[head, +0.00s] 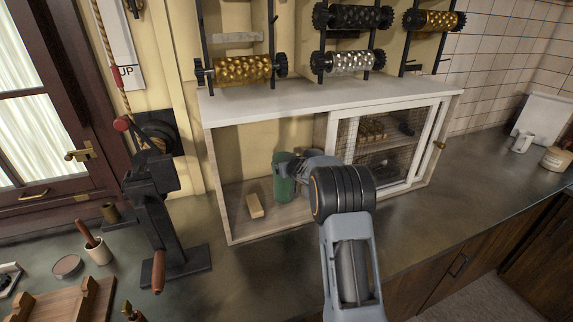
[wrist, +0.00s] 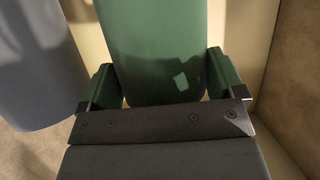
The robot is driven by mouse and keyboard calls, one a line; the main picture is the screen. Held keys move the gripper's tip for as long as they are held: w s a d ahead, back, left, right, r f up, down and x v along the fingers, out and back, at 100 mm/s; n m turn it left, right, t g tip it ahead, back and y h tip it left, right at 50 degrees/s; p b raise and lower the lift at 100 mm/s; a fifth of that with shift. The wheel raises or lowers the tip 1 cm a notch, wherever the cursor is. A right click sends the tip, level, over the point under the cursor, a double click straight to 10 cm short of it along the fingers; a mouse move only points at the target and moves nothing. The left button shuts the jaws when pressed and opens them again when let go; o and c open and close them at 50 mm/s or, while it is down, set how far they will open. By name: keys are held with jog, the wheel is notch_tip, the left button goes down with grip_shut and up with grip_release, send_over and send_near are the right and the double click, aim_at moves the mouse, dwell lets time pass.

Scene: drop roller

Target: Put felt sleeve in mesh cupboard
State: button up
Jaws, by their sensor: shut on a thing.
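The green felt sleeve (head: 284,182), an upright cylinder, is inside the open left part of the mesh cupboard (head: 222,194). My gripper (head: 287,169) reaches in through the open front and is shut on the sleeve. In the wrist view the sleeve (wrist: 155,45) stands between the two fingers of my gripper (wrist: 162,82). I cannot tell whether its base touches the cupboard floor. The mesh door (head: 388,140) covers the right part of the cupboard. My wrist hides part of the inside.
A blue-grey object (wrist: 35,70) stands close left of the sleeve in the wrist view. A tan block (head: 254,205) lies on the cupboard floor, to the left. A black press (head: 152,195) stands left of the cupboard. Rollers (head: 243,69) hang on racks above. The counter to the right is mostly clear.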

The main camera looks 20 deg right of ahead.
jog(key=shift+f, duration=0.1)
dwell(0.3)
jog(key=o, duration=1)
jog(key=shift+c, duration=0.2)
jog(key=shift+s, duration=0.1)
jog(key=v, duration=1.3)
jog(key=shift+s+b, duration=0.3)
jog(key=shift+b, duration=0.05)
jog(key=shift+r, duration=0.2)
